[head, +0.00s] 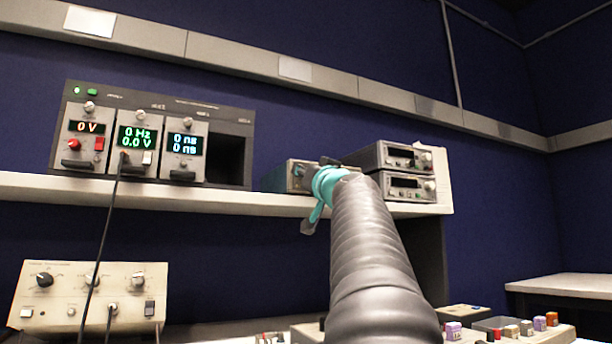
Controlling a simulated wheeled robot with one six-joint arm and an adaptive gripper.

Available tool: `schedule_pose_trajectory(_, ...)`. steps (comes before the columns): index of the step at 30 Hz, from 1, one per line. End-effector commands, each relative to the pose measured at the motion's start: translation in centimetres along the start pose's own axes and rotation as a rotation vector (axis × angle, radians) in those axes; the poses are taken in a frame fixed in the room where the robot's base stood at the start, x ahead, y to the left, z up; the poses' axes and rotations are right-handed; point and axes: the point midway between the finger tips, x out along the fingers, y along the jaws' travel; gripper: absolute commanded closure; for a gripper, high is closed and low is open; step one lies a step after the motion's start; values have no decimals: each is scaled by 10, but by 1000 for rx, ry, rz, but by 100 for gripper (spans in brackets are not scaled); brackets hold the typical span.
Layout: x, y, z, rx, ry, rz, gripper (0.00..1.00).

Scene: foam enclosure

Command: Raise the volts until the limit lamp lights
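A rack (225,118) on the shelf holds three modules. The left module (82,130) has an orange display (87,127) reading 0 V, a red knob (74,144) and a red switch (99,143). The middle module's green display (138,137) reads 0 Hz and 0.0 V. The right module's blue display (184,144) reads 0 ns twice. No lamp can be made out as the limit lamp. My gripper (308,226) is at the far end of my arm, right of and apart from the rack. It is small and mostly hidden, so its opening cannot be told.
Metal instruments (404,158) stand stacked on the shelf (45,187) behind my arm. A cream box with knobs (60,296) sits below left. A dark cable (100,240) hangs from the middle module. Small coloured parts (540,323) lie at lower right.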

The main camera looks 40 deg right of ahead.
Motion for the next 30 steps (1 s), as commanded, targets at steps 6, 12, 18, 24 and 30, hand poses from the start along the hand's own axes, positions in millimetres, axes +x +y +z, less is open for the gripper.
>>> schedule_pose_trajectory(6, 1, -3, -2, 132, 2, 55, 100)
schedule_pose_trajectory(12, 1, -3, -2, 209, 5, 88, 100)
schedule_pose_trajectory(18, 0, -3, -1, 245, 6, 104, 100)
schedule_pose_trajectory(24, 0, -2, 0, 252, 6, 107, 100)
schedule_pose_trajectory(30, 0, -2, 0, 252, 6, 107, 100)
